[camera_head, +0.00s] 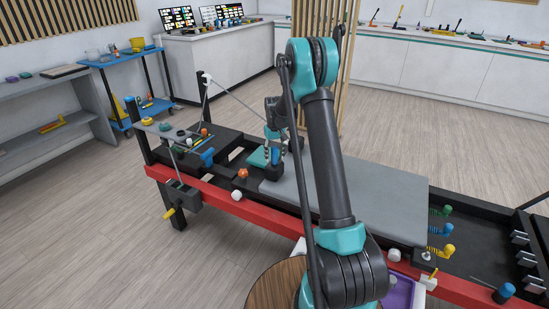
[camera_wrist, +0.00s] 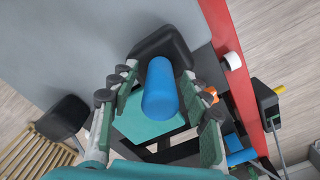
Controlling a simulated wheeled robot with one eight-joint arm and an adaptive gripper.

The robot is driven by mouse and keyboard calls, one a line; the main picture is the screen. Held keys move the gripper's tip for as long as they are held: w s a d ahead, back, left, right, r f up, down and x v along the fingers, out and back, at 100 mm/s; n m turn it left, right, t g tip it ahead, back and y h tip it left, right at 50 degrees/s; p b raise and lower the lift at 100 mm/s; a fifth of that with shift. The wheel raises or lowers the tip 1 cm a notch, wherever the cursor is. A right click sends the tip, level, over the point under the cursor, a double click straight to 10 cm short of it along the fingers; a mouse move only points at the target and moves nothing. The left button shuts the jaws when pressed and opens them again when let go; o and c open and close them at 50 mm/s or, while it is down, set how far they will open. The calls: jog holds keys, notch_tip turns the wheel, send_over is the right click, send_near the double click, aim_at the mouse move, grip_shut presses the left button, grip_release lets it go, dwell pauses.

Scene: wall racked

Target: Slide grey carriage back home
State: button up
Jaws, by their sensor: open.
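The grey carriage (camera_head: 372,205) lies on a black frame with a red front rail and spans the middle of the head view. Its grey top also shows in the wrist view (camera_wrist: 60,45). At its left end are a teal pad (camera_wrist: 150,125), black blocks (camera_wrist: 165,42) and an upright blue peg (camera_wrist: 160,90), which also shows in the head view (camera_head: 275,156). My gripper (camera_wrist: 164,88) is open, with its fingers on either side of the blue peg. I cannot tell whether they touch it. In the head view my gripper (camera_head: 279,142) is over the carriage's left end.
The red rail (camera_head: 230,200) carries white knobs. A small tray (camera_head: 172,130) and a yellow-handled crank (camera_head: 169,213) are at the frame's left end. Coloured springs (camera_head: 440,229) stand beyond the carriage's right end. Wooden slats (camera_head: 320,70) rise behind. The floor at left is clear.

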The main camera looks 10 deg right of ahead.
jog(key=shift+f, duration=0.4)
grip_shut()
